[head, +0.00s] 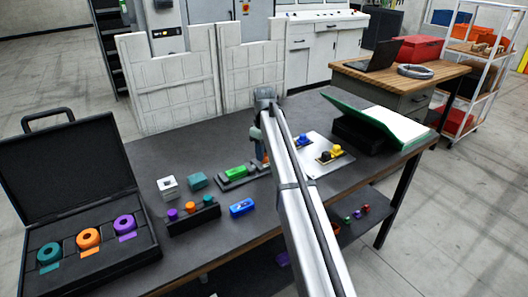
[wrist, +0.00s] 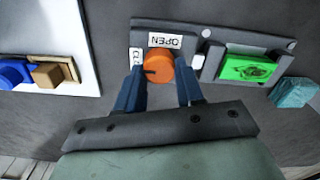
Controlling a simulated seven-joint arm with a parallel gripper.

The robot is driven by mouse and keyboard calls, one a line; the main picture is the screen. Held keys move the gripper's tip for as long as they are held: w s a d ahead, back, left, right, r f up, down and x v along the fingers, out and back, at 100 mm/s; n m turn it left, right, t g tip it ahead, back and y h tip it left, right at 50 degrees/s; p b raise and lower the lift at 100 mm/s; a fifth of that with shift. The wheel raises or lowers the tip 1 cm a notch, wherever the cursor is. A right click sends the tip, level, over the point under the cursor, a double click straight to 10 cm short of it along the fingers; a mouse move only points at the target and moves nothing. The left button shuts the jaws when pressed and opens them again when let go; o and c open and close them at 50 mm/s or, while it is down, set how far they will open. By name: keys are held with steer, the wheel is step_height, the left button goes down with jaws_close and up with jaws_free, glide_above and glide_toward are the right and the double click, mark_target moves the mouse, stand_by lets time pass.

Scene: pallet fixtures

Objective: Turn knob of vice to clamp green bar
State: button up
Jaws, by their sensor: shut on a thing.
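The vice (head: 241,178) is a dark fixture on the grey table. The green bar (head: 235,172) lies in it and also shows in the wrist view (wrist: 247,69), between the dark sides of its jaws. The orange knob (wrist: 159,68) stands on the vice plate beside the bar, next to an "OPEN" label and a second, partly covered label. My gripper (wrist: 160,82) has its two blue fingers on either side of the knob and is shut on it. In the head view my arm hides most of the knob.
A teal block (head: 198,180), a white square piece (head: 168,187), a black rack (head: 193,217) with coloured knobs and a blue block (head: 242,207) lie left of my arm. An open black case (head: 75,190) stands at far left. A white plate (head: 322,142) with coloured blocks lies right.

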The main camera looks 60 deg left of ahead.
steer(key=o, duration=1)
steer(key=shift+o, duration=0.2)
steer(key=shift+r, duration=0.1)
step_height(320, 180, up, 14)
steer(key=shift+f, duration=0.2)
